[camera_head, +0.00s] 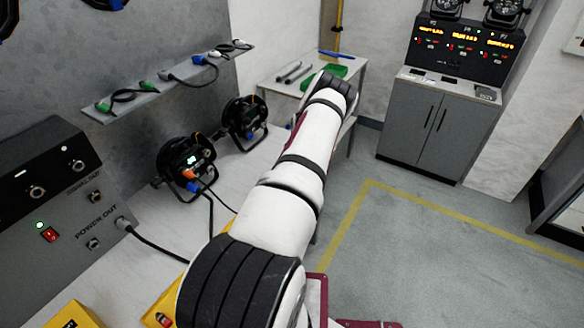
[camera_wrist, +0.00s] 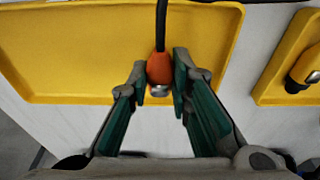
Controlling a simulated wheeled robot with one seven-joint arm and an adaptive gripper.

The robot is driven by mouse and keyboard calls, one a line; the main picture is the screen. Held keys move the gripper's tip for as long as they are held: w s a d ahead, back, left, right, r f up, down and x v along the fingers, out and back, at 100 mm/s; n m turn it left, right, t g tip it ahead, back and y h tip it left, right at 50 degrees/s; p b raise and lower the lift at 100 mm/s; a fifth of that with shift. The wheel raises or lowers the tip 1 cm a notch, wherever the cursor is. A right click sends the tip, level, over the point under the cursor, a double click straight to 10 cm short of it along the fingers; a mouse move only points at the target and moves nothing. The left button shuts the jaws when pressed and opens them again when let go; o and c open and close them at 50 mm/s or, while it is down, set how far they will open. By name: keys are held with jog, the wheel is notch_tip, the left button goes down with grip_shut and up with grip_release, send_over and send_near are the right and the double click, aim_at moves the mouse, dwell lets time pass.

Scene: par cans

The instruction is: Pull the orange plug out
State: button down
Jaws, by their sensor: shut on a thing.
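In the wrist view, my gripper (camera_wrist: 160,85) has its two fingers on either side of an orange plug (camera_wrist: 158,66) and is shut on it. A black cable runs from the plug towards the top of the picture. The plug's silvery end (camera_wrist: 159,90) faces my palm, with no socket visible around it. A yellow tray (camera_wrist: 70,55) lies behind the plug. In the head view, my gripper is hidden by my arm. An orange piece (camera_head: 188,173) shows there at a black cable reel (camera_head: 184,155); I cannot tell whether it is the same plug.
A wall shelf (camera_head: 165,85) carries cables. A grey cabinet (camera_head: 428,125) stands beyond open floor.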

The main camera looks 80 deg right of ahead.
jog(key=shift+f, duration=0.1)
jog(key=c, duration=1.4)
grip_release()
notch_tip(320, 180, up, 12)
jog(key=s, duration=0.1)
jog(key=shift+s+a, duration=0.4)
jog(key=shift+a, duration=0.05)
jog(key=shift+f, duration=0.1)
